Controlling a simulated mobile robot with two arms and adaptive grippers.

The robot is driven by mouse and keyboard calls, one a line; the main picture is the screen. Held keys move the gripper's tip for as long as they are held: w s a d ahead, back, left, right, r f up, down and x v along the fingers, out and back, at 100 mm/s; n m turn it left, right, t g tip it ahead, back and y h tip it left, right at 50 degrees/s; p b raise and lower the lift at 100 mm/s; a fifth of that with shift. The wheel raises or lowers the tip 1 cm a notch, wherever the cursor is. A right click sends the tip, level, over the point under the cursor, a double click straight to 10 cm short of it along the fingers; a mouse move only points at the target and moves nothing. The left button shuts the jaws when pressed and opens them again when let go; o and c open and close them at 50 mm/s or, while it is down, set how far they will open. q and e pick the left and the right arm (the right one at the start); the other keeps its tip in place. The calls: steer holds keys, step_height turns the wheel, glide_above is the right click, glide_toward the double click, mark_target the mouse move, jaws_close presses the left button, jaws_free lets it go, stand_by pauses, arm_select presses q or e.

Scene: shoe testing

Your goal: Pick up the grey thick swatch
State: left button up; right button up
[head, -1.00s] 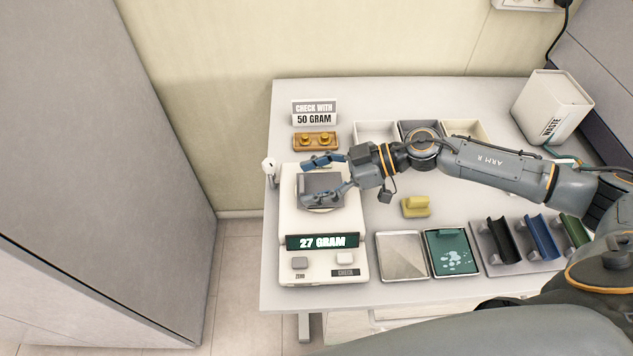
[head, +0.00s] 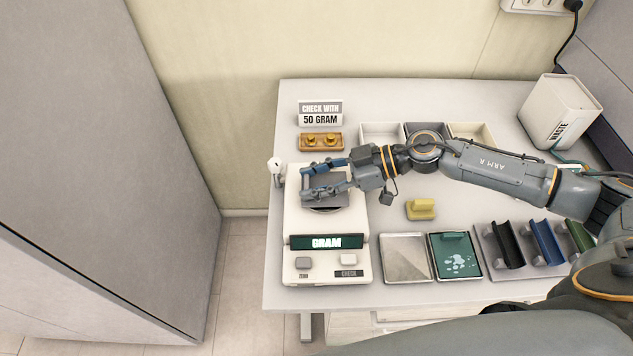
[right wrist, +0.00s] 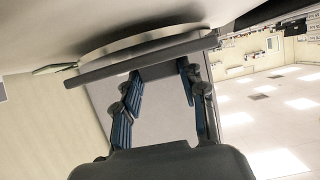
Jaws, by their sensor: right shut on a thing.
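The grey thick swatch (head: 328,199) is at the pan of the white scale (head: 292,220), partly hidden by my right gripper (head: 318,180). My right gripper is shut on it, with a blue finger on each side. In the right wrist view the swatch (right wrist: 150,57) shows as a dark grey slab by the light round pan (right wrist: 125,42), between the fingers of my right gripper (right wrist: 165,92). I cannot tell whether it still touches the pan. My left gripper is not in view.
A yellow swatch (head: 421,209) lies right of the scale. A steel plate (head: 406,260), a green tray (head: 455,258) and a rack (head: 485,237) line the front. Brass weights (head: 321,142) and a waste bin (head: 560,110) stand behind.

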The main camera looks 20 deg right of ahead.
step_height(320, 180, up, 2)
steer(key=shift+w+r, duration=0.1)
steer(key=shift+r, duration=0.1)
steer(key=s+a+r, duration=0.2)
steer(key=s+r, duration=0.8)
steer(key=s, duration=0.4)
steer(key=a+r+n+g, duration=0.2)
steer(key=a, duration=0.2)
steer(key=w+d+f+m+t+h, duration=0.1)
steer(key=w+d+f+m+t, duration=0.25)
steer(key=d, duration=0.25)
steer(key=w+d+f+m+t+h, duration=0.1)
steer(key=w+d+f+m+t, duration=0.25)
steer(key=w+d, duration=0.2)
steer(key=s+a+r+n+g+y, duration=0.25)
steer(key=a+r+n+g, duration=0.3)
steer(key=a, duration=0.35)
steer(key=s+d, duration=0.1)
steer(key=s, duration=0.5)
steer(key=shift+s+d+f, duration=0.2)
steer(key=shift+s+d, duration=0.1)
steer(key=shift+d, duration=0.1)
